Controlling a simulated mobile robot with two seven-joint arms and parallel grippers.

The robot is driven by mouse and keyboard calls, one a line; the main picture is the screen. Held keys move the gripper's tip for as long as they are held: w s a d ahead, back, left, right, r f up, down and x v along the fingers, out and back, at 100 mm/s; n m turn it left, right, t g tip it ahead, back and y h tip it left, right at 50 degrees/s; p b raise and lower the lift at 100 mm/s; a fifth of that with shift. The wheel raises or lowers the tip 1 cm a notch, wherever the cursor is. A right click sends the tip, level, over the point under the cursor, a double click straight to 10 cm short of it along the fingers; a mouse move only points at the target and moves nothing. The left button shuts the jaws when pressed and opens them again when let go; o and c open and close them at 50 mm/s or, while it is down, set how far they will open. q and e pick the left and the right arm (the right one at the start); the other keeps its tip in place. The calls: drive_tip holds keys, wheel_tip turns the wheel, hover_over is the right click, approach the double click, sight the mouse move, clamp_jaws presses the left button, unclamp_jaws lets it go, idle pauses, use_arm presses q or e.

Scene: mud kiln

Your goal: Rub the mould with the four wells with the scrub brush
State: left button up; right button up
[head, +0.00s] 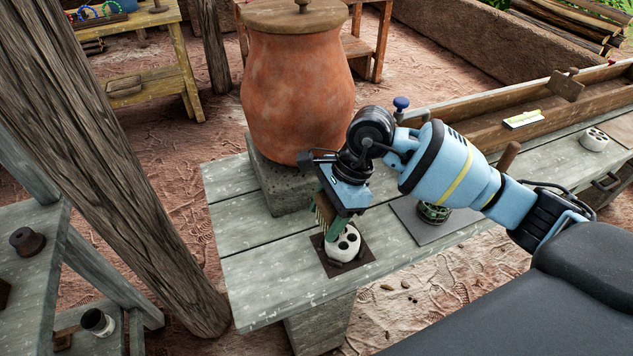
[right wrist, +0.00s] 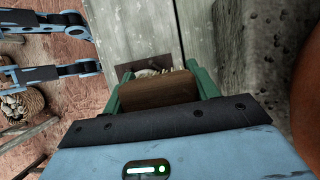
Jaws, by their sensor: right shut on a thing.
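The white mould (head: 345,243) with dark round wells sits on a dark square mat (head: 330,262) near the front left of the grey bench. My right gripper (head: 330,222) is just above and behind it, shut on the scrub brush (head: 321,207), whose tan bristles show at its left side. In the right wrist view the brush's brown wooden block (right wrist: 158,91) lies between the green fingers, with part of the mould (right wrist: 148,73) beyond it. The gripper partly covers the mould, and I cannot tell whether the bristles touch it. My left gripper does not show in the head view.
A large clay jar (head: 298,90) on a stone block (head: 275,180) stands close behind my right gripper. A green round object sits on a grey slab (head: 415,232) to the right. Another white mould (head: 594,139) is farther right. A wooden post (head: 125,170) stands left.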

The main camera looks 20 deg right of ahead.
sight(330, 204)
drive_tip(key=r, duration=0.2)
drive_tip(key=r+p, duration=0.1)
drive_tip(key=r, duration=0.1)
drive_tip(key=shift+s+d+r, duration=0.1)
drive_tip(key=shift+s+d, duration=0.1)
drive_tip(key=shift+s, duration=0.1)
drive_tip(key=shift+r, duration=0.35)
drive_tip(key=shift+w+a+r+p, duration=0.1)
drive_tip(key=shift+r+p, duration=0.85)
drive_tip(key=shift+r, duration=0.6)
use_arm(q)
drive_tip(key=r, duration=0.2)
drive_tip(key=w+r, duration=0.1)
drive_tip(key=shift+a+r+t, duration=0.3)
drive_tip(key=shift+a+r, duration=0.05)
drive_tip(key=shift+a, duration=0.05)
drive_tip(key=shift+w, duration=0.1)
